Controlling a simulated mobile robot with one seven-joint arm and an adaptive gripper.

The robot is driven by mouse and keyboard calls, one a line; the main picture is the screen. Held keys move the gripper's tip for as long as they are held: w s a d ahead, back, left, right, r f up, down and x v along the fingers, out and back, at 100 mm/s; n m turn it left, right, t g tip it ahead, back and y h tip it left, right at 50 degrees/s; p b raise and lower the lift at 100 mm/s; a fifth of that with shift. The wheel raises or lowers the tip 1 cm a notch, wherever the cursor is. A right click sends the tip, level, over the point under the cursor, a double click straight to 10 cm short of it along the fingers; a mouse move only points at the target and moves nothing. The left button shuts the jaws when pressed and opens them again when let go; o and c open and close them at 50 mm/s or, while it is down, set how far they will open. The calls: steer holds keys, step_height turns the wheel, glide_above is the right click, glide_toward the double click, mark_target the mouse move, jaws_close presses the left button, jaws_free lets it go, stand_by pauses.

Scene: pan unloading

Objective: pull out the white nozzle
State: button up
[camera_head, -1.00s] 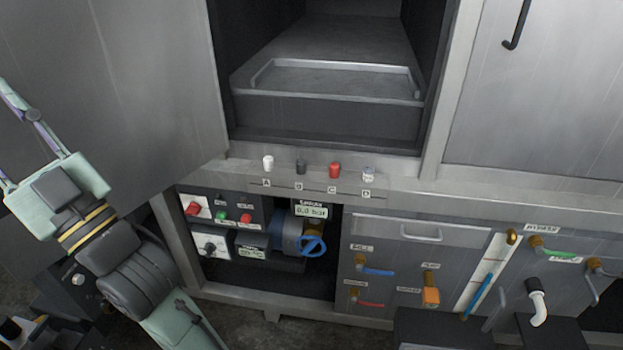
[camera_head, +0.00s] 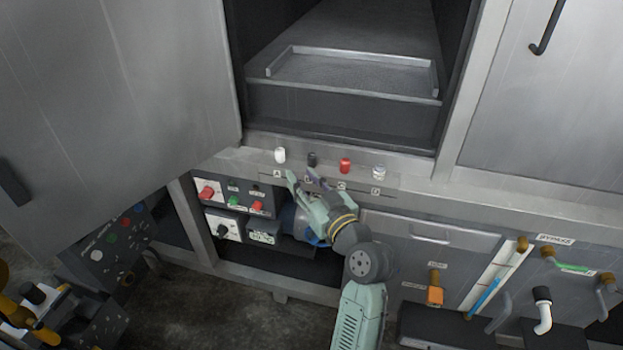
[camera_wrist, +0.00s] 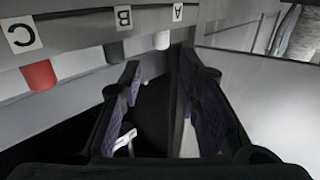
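The white nozzle (camera_head: 280,155) stands on the ledge below the open chamber, above label A, leftmost in a row. In the wrist view the white nozzle (camera_wrist: 161,40) hangs just past my fingertips, under its label A. My gripper (camera_head: 304,176) is in front of the ledge, a little below and right of the white nozzle. In the wrist view my gripper (camera_wrist: 158,60) has its two fingers apart with nothing between them. The white nozzle appears apart from the fingers.
A dark grey nozzle (camera_head: 312,159), a red nozzle (camera_head: 345,166) and a pale nozzle (camera_head: 379,172) follow to the right on the ledge. A large open door (camera_head: 110,90) stands at left. Below is a button panel (camera_head: 230,205). A flat tray (camera_head: 350,75) lies in the chamber.

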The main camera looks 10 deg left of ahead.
mark_target(282, 155)
steer(key=p+x, duration=0.2)
steer(key=x, duration=0.8)
jaws_close()
stand_by(0.6)
